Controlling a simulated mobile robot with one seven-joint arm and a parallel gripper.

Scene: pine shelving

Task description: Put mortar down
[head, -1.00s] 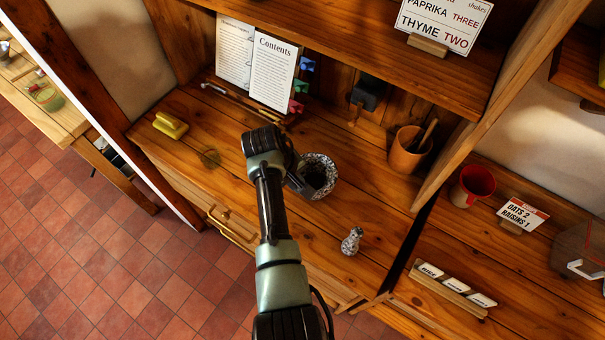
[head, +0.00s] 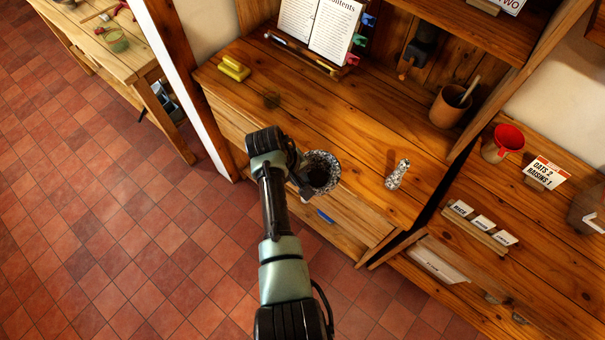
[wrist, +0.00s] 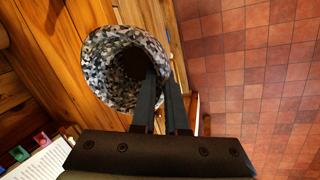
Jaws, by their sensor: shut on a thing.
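The mortar (head: 322,168) is a round bowl with a black, white and grey speckled surface and a dark inside. My gripper (head: 301,180) is shut on its near-left wall in the head view. In the wrist view, the mortar (wrist: 110,60) is tilted with its mouth toward the camera, and the fingers of my gripper (wrist: 165,85) pinch its rim. It is by the front edge of the wooden counter (head: 340,120). I cannot tell whether it touches the wood.
A speckled pepper mill or pestle-like piece (head: 398,174) stands on the counter to the right. A yellow block (head: 233,68) lies at the left and an open book (head: 322,25) stands behind. A brown cup (head: 449,106) is at the back right.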

